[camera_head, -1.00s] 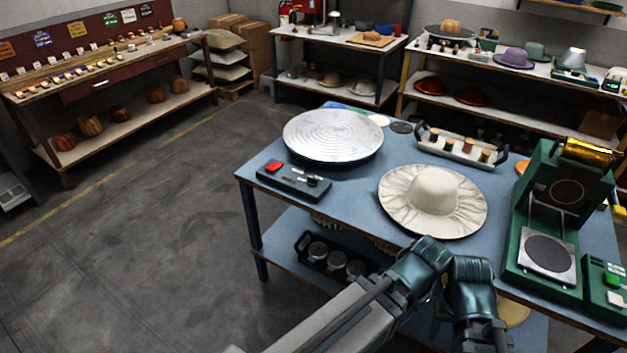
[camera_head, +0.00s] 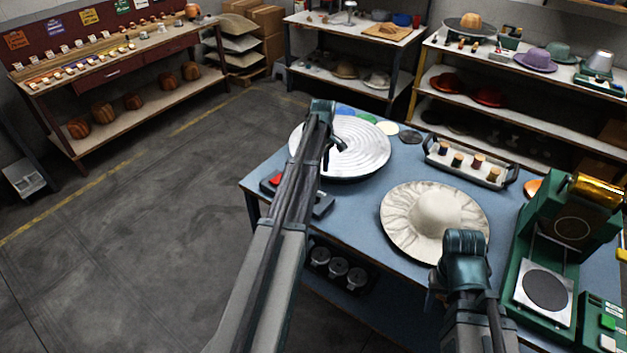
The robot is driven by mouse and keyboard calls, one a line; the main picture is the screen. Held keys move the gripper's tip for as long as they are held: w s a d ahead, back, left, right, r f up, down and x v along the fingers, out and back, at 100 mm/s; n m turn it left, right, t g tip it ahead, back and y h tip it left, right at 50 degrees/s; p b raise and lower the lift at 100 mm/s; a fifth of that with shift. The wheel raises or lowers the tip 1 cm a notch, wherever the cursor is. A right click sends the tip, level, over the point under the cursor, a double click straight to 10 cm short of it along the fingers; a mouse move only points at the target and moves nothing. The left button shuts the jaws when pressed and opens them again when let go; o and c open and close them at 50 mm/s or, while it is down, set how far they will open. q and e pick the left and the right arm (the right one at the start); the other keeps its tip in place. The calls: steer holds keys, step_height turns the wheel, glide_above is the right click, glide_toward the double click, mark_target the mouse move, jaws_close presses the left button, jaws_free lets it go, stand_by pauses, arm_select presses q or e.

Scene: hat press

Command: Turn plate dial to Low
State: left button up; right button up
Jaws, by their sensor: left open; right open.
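The round silver plate (camera_head: 358,150) lies on the blue table, partly hidden behind my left arm. Its dark control box (camera_head: 270,184) with a red button (camera_head: 277,178) sits in front of it. My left forearm crosses the box and hides its middle. The right end of the box shows just right of the arm; the dial and its setting cannot be made out. My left gripper (camera_head: 334,150) is open above the plate's left part, its fingers small and dark. My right arm's teal wrist (camera_head: 465,258) is at the hat's front right edge; its fingertips are hidden.
A cream wide-brimmed hat (camera_head: 437,215) lies in the table's middle. A green press (camera_head: 550,260) stands at the right. A tray of spools (camera_head: 470,160) is at the back. Black-framed canisters (camera_head: 338,268) sit on the lower shelf. Open floor lies left of the table.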

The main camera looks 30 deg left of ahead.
arm_select(q)
steer(key=shift+n, duration=0.5)
steer(key=a+f+b, duration=0.1)
steer(key=f+b, duration=0.8)
steer(key=a+f+b, duration=0.1)
steer(key=f+b, duration=0.3)
steer(key=shift+w+a+f+b, duration=0.2)
steer(key=shift+w+a+b, duration=0.1)
steer(key=shift+b, duration=0.1)
jaws_close()
